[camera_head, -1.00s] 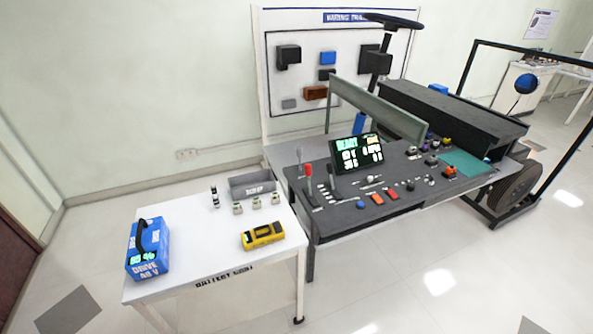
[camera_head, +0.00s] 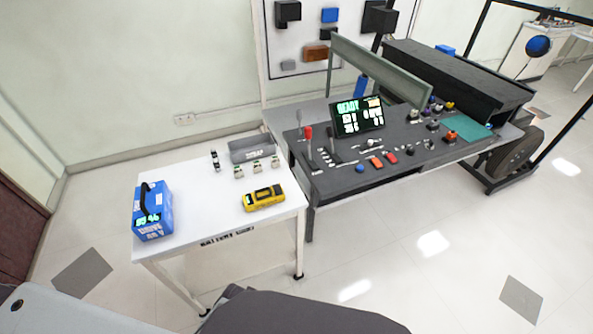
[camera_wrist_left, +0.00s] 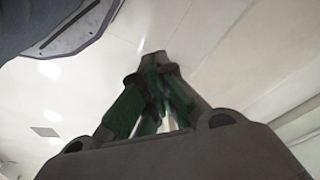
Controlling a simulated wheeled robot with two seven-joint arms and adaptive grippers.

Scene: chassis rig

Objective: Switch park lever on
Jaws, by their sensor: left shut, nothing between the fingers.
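The dark console (camera_head: 400,172) stands right of the white cart in the head view. A red-topped lever (camera_head: 308,133) stands upright near its left edge, with a thin pale lever (camera_head: 299,122) beside it and a dark lever (camera_head: 334,148) nearer the display. Labels are too small to tell which is the park lever. The lit display (camera_head: 358,116) reads READY in green. My left gripper (camera_wrist_left: 155,62) shows in the left wrist view, its fingers together and empty, with pale floor behind. It is far from any lever in view. My right gripper is not in view.
The white cart (camera_head: 185,185) holds a blue battery pack (camera_head: 153,212), a yellow device (camera_head: 264,198), a grey box (camera_head: 251,149) and small parts. A long upright panel (camera_head: 380,72) rises behind the display. The floor in front of the console is clear.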

